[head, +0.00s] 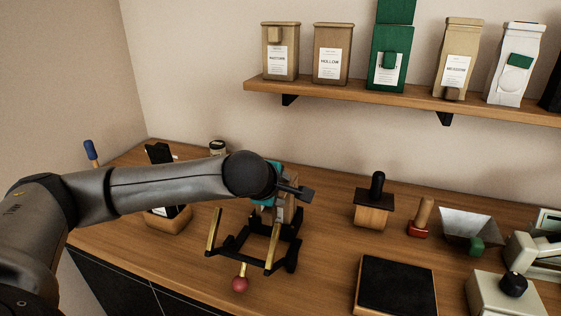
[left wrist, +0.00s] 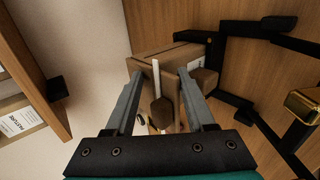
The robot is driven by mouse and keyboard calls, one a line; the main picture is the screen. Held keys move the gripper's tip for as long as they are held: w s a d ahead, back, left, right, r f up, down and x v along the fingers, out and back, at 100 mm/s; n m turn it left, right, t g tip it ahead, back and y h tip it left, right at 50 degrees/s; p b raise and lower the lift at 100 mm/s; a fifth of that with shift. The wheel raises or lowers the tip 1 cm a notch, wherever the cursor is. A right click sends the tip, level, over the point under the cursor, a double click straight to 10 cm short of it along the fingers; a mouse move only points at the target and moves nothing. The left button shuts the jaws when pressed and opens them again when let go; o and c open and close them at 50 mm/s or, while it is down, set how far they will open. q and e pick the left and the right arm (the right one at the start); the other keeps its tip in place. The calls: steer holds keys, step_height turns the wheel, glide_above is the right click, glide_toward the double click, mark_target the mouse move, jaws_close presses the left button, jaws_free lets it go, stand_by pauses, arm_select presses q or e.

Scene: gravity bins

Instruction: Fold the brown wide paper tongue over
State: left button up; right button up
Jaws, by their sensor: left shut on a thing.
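A brown paper bag (left wrist: 165,62) with a white label stands within a black frame. In the left wrist view the two fingers of my left gripper (left wrist: 160,76) lie along opposite sides of its near end, shut on the bag. A short brown flap (left wrist: 162,112) hangs between the fingers, below a pale strip (left wrist: 156,75). Another brown piece (left wrist: 205,80) sticks out by the label. In the head view my left gripper (head: 292,191) is over the black stand (head: 240,247), and my arm hides most of the bag. My right gripper is not in view.
The stand has brass-coloured bars and a red knob (head: 240,284) in front. A black mat (head: 396,287), a tamper-like tool (head: 374,203) and a metal scoop (head: 466,226) lie to the right. A wall shelf (head: 400,95) with several bags runs above.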

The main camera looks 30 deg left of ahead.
arm_select(q)
steer(key=shift+s+d+f, duration=0.1)
steer(key=shift+s+f, duration=0.05)
steer(key=shift+f, duration=0.15)
steer(key=shift+r, duration=0.55)
steer(key=a+p+v, duration=0.1)
steer(key=v, duration=0.4)
steer(key=shift+s+d+r, duration=0.2)
steer(key=shift+d+r, duration=0.35)
steer(key=shift+r, duration=0.1)
